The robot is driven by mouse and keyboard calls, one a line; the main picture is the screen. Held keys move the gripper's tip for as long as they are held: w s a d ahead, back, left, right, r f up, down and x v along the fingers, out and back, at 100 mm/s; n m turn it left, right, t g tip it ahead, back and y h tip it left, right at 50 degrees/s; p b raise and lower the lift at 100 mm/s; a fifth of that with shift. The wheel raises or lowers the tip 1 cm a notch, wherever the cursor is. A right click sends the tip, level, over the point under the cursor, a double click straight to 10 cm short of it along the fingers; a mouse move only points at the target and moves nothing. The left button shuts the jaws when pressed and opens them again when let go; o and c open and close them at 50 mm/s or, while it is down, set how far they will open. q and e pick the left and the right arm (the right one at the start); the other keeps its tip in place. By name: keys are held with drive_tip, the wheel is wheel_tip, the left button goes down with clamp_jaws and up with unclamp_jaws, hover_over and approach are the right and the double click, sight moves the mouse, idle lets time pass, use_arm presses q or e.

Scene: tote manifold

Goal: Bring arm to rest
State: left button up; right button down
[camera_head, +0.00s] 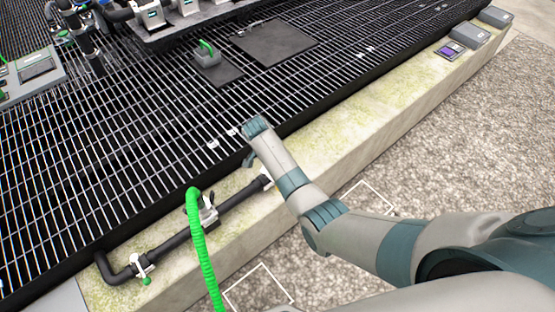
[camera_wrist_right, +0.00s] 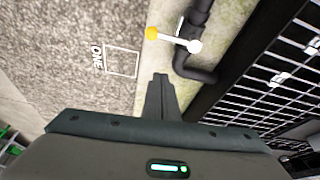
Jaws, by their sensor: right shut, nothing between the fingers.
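My right arm (camera_head: 290,180) reaches in from the lower right of the head view, its far end over the concrete curb beside the grate. My right gripper (camera_wrist_right: 160,80) shows in the wrist view with its fingers together and nothing between them. In that view it points toward the curb and is apart from the black pipe (camera_wrist_right: 188,66). In the head view the arm hides most of the gripper. My left arm and gripper do not show.
A black pipe (camera_head: 180,241) with valves runs along the curb (camera_head: 350,128). A yellow-tipped white valve handle (camera_wrist_right: 174,39) is near the gripper. Metal grate (camera_head: 120,150) lies beyond. Gravel ground (camera_head: 450,150) at right is mostly clear.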

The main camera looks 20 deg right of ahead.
idle(0.6)
drive_tip(key=s+d+f+n+y, duration=0.1)
drive_tip(key=s+n, duration=0.2)
drive_tip(key=s, duration=0.6)
drive_tip(key=s+d+f+n+y, duration=0.1)
drive_tip(key=s+f+n, duration=0.15)
drive_tip(key=s, duration=0.75)
drive_tip(key=s+a+r+n+t+y, duration=0.1)
drive_tip(key=s+r+n, duration=0.45)
drive_tip(key=s, duration=0.55)
drive_tip(key=s+a+r+n+t+y, duration=0.1)
drive_tip(key=s+r+n, duration=0.3)
drive_tip(key=s+r, duration=0.5)
drive_tip(key=w+a+f+t, duration=0.1)
drive_tip(key=w+a+f, duration=0.1)
drive_tip(key=f, duration=0.9)
drive_tip(key=w+a+f+t, duration=0.1)
drive_tip(key=w+f, duration=0.2)
drive_tip(key=f, duration=0.8)
drive_tip(key=s+a+f, duration=0.1)
drive_tip(key=s+f, duration=0.1)
drive_tip(key=f, duration=0.6)
drive_tip(key=s+a+f+t+y, duration=0.1)
drive_tip(key=s+f, duration=0.1)
drive_tip(key=f, duration=0.5)
drive_tip(key=shift+s+a+f+y, duration=0.15)
drive_tip(key=shift+s+f+y, duration=0.15)
drive_tip(key=shift+f, duration=0.1)
